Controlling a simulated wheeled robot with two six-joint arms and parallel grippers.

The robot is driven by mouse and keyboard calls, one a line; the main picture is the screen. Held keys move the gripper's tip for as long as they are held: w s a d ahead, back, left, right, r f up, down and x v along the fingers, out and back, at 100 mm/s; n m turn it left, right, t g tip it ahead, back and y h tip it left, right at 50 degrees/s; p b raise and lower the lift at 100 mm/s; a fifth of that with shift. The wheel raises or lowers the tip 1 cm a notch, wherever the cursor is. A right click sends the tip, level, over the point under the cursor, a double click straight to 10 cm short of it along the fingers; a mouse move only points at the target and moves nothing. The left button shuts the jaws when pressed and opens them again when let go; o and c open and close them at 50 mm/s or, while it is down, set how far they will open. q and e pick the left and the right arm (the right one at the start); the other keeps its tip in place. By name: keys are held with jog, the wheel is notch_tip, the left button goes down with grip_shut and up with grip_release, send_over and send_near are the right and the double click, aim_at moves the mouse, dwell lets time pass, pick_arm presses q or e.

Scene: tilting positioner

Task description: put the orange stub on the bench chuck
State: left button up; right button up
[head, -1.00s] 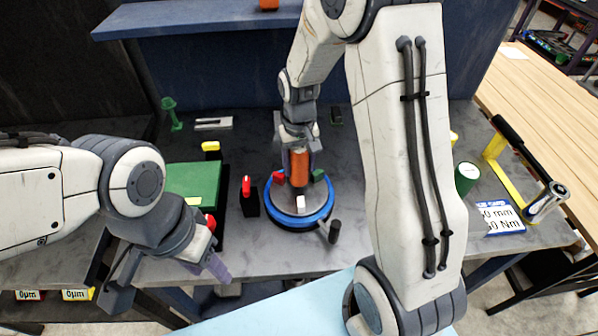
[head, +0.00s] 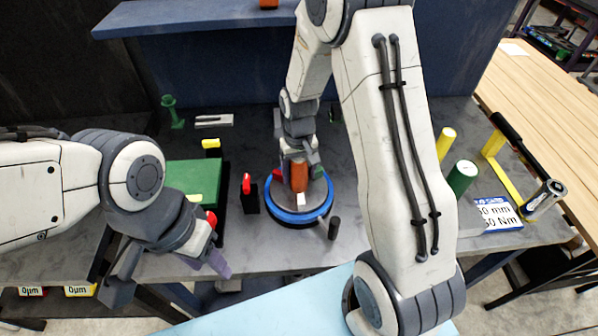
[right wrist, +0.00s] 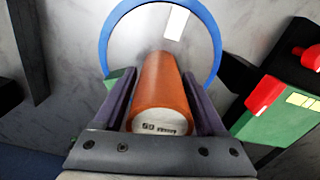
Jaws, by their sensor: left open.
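The orange stub (head: 299,177) is upright over the bench chuck (head: 325,205), a round silver plate with a blue ring and red and green jaws. My right gripper (head: 299,165) is shut on the stub. In the right wrist view the stub (right wrist: 163,90) lies between the two purple fingers, its marked end face toward my palm; the chuck's blue ring (right wrist: 106,40) is beyond it. Whether the stub's lower end touches the plate cannot be told. My left gripper (head: 168,272) is open and empty at the front left, before the bench edge.
A green block (head: 192,178) and a black block with a red top (head: 247,190) stand left of the chuck. A dark handle (head: 334,228) sticks up at its front right. A green cylinder (head: 462,177) and a yellow cylinder (head: 446,143) stand to the right, beyond my right arm.

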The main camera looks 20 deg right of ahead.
jog(key=shift+r, duration=0.15)
notch_tip(320, 180, up, 12)
jog(key=shift+b, duration=0.6)
jog(key=s+a+r+n, duration=0.3)
jog(key=s+a+n, duration=0.1)
jog(key=s+a, duration=0.7)
jog(key=s+a+n+y, duration=0.1)
jog(key=s+a+n, duration=0.2)
jog(key=s, duration=0.9)
jog(key=shift+s+f+n, duration=0.3)
jog(key=shift+f+n, duration=0.15)
jog(key=shift+n, duration=0.15)
